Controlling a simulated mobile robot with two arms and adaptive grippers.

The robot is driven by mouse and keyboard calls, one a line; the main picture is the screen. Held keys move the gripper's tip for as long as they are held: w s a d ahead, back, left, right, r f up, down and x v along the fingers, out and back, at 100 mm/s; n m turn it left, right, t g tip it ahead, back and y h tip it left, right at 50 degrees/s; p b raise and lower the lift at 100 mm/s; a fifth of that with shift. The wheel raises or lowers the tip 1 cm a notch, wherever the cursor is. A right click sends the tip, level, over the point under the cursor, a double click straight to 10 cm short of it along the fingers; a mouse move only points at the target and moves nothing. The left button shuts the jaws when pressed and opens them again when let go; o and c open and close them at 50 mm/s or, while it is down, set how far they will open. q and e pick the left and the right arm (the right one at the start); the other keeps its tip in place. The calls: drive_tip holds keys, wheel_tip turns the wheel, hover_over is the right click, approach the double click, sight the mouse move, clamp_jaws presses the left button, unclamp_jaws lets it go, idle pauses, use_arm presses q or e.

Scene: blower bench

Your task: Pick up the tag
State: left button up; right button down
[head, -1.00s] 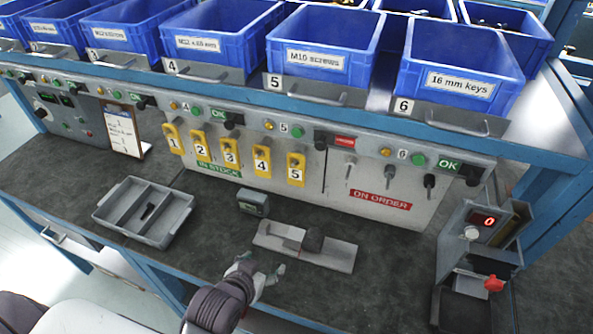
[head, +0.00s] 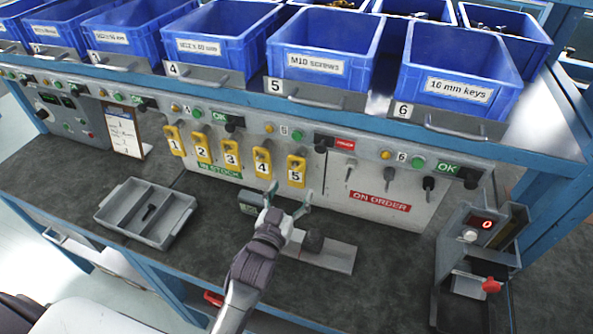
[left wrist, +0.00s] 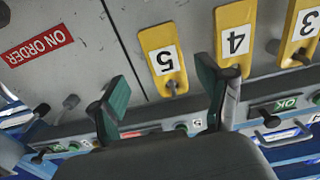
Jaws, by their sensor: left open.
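Several yellow numbered tags hang on pegs over the green IN STOCK label of the panel (head: 330,190), from tag 1 (head: 174,140) at the left to tag 5 (head: 297,172) at the right. My left gripper (head: 287,197) is open and empty, just below and in front of tags 4 (head: 262,163) and 5. In the left wrist view, which is upside down, tag 5 (left wrist: 164,65) shows between the two open fingers (left wrist: 160,98), beyond them. Tag 4 (left wrist: 235,40) is to the right, partly behind one finger. My right gripper is not in view.
A grey plate with a dark block (head: 313,240) is beside my left arm. A device with a red display (head: 478,228) stands at the right. Blue bins (head: 325,45) line the shelf above.

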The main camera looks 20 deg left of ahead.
sight(296, 177)
use_arm(q)
drive_tip(key=w, duration=0.2)
drive_tip(key=w+p, duration=0.1)
drive_tip(key=w, duration=0.3)
drive_tip(key=shift+a+f, duration=0.15)
drive_tip(key=shift+a, duration=0.1)
drive_tip(key=shift+s, duration=0.1)
drive_tip(key=c, duration=1.2)
